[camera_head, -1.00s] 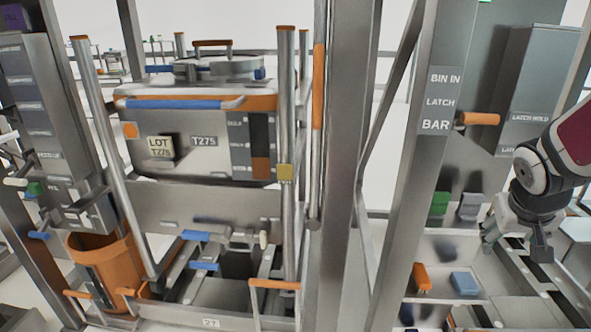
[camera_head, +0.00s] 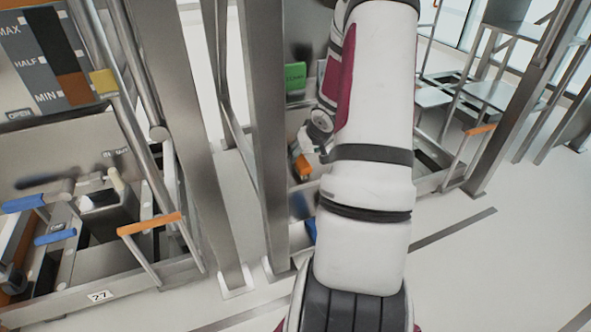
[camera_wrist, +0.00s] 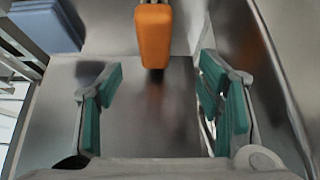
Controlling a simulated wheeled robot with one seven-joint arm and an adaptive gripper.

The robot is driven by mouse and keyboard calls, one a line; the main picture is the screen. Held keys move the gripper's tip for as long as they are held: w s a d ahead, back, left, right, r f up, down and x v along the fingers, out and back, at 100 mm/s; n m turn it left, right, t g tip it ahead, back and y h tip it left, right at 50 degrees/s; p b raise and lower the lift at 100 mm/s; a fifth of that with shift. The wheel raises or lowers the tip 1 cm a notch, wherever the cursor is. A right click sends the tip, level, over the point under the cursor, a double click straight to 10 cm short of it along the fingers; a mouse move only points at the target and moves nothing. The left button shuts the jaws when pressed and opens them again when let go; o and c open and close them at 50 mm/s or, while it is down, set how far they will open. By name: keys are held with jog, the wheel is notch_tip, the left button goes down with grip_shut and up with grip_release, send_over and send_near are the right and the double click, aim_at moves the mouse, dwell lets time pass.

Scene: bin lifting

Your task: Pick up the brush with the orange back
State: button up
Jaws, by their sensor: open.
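The brush with the orange back (camera_wrist: 154,36) lies at the top middle of the wrist view, on a grey metal surface. In the head view its orange back (camera_head: 303,166) shows just left of my arm. My gripper (camera_wrist: 160,95) is open, with green pads on both fingers. The brush lies beyond the fingertips, roughly centred between them, and nothing is between the fingers.
A blue-grey block (camera_wrist: 46,24) lies at the upper left of the wrist view. A metal side wall (camera_wrist: 265,70) runs along the right. A green block (camera_head: 295,78) stands behind the brush in the head view. Metal posts (camera_head: 262,120) rise left of my arm.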

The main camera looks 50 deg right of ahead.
aim_at(301, 160)
jog(key=b+x, duration=0.1)
jog(key=x, duration=0.2)
jog(key=b+x, duration=0.2)
jog(key=x, duration=0.1)
jog(key=b+x, duration=0.1)
jog(key=x, duration=0.2)
jog(key=shift+s+d+f, duration=0.1)
jog(key=shift+d, duration=0.35)
jog(key=c, duration=1.4)
jog(key=shift+r+p, duration=0.5)
jog(key=shift+r, duration=0.25)
notch_tip(301, 160, up, 2)
jog(key=shift+r+p, duration=0.2)
jog(key=shift+p, duration=0.85)
jog(key=s+a, duration=0.7)
jog(key=s+a+r, duration=0.1)
jog(key=s+a, duration=0.3)
jog(key=shift+s+a+r, duration=0.1)
jog(key=shift+s+a, duration=0.05)
